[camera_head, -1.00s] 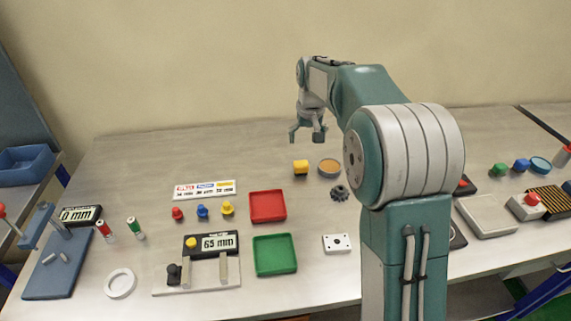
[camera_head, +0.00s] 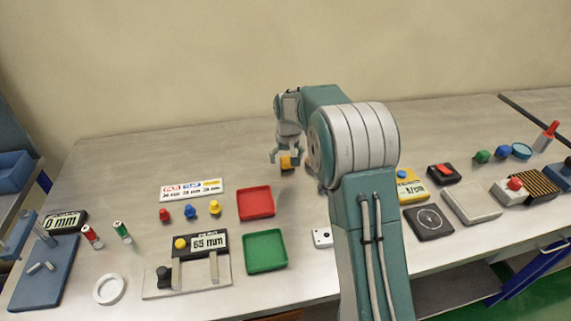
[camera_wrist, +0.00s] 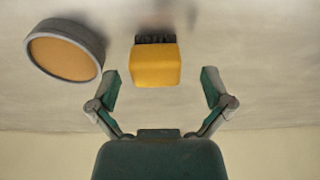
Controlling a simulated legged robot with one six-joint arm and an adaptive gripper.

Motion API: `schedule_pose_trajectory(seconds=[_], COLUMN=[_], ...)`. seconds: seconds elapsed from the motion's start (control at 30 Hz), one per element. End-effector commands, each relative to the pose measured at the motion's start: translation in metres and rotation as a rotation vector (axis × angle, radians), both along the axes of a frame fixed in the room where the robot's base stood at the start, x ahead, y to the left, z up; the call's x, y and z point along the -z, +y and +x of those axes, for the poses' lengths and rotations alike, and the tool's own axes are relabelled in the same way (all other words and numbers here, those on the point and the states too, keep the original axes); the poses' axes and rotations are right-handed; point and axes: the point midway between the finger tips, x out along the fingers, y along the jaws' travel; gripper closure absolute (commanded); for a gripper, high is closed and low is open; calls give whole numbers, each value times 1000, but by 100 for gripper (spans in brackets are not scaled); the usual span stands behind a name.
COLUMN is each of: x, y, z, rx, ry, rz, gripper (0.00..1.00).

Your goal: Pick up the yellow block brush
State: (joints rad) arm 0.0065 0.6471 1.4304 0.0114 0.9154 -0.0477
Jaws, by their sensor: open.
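The yellow block brush (camera_wrist: 155,66) shows in the wrist view as a yellow block with dark bristles on its far side. It lies between and a little beyond the open fingertips of my gripper (camera_wrist: 160,88), apart from both fingers. In the head view the brush (camera_head: 286,163) is partly covered by my gripper (camera_head: 285,156), which is open just above or around it. The exact height gap cannot be told.
A round grey dish with an orange inside (camera_wrist: 65,52) stands close to the brush on the left in the wrist view. A red tray (camera_head: 255,203) and a green tray (camera_head: 265,250) lie nearer the front. The table around the brush is otherwise bare.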

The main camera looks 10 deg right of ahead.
Motion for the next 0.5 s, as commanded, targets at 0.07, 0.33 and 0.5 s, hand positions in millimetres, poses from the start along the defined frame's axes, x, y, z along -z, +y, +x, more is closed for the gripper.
schedule_pose_trajectory(seconds=[0.07,0.33,0.5], x=[6,6,6], y=[-1,3,3], z=[1,1,1], rx=[1,-1,-1], ry=[-1,-2,-1], rz=[0,-3,-3], gripper=[0,36,85])
